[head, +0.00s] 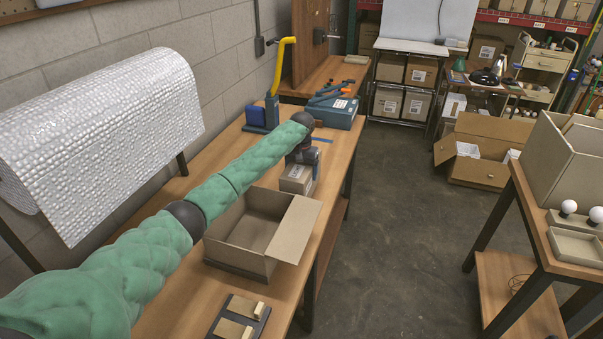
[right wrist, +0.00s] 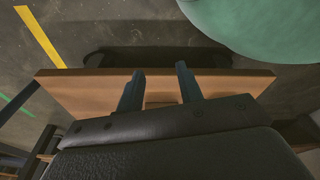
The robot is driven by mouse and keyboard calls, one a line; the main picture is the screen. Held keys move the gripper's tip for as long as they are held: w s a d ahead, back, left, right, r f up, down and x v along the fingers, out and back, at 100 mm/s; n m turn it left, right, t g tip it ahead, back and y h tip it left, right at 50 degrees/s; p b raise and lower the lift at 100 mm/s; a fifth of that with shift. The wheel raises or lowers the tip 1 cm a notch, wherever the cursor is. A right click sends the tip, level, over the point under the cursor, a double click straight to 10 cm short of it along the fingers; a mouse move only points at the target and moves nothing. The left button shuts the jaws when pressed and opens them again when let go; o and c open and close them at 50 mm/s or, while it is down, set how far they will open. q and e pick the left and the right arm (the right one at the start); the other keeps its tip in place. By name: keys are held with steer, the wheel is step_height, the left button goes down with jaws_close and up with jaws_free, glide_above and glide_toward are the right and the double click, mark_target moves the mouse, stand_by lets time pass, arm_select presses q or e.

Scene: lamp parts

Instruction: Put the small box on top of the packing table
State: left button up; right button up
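The small box (head: 296,179), pale cardboard with a label, is at the right edge of the packing table (head: 180,300), just beyond a larger open carton. My left arm reaches across the table from the left. My left gripper (head: 312,163) points down at the small box and overlaps its far side; whether its fingers grip the box, and whether the box touches the tabletop, I cannot tell. My right gripper (right wrist: 159,88) shows in the right wrist view, with two fingers apart and nothing between them, in front of a wooden surface (right wrist: 90,92).
An open carton (head: 245,235) and a dark tray with wooden blocks (head: 240,316) are on the near table. A blue toolbox (head: 333,114) and a yellow-handled blue tool (head: 270,110) stand farther back. A bubble-wrap roll (head: 100,130) is at left.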

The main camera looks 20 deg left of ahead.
arm_select(q)
steer(key=shift+f, duration=0.95)
arm_select(e)
steer(key=shift+s+d+f, duration=0.1)
steer(key=shift+s+f, duration=0.05)
steer(key=shift+s, duration=0.45)
steer(key=shift+s+d+f, duration=0.1)
steer(key=shift+s, duration=0.5)
arm_select(q)
steer(key=shift+p, duration=0.3)
steer(key=o, duration=1.2)
steer(key=shift+f, duration=0.1)
steer(key=shift+o, duration=0.2)
arm_select(e)
steer(key=shift+s, duration=0.1)
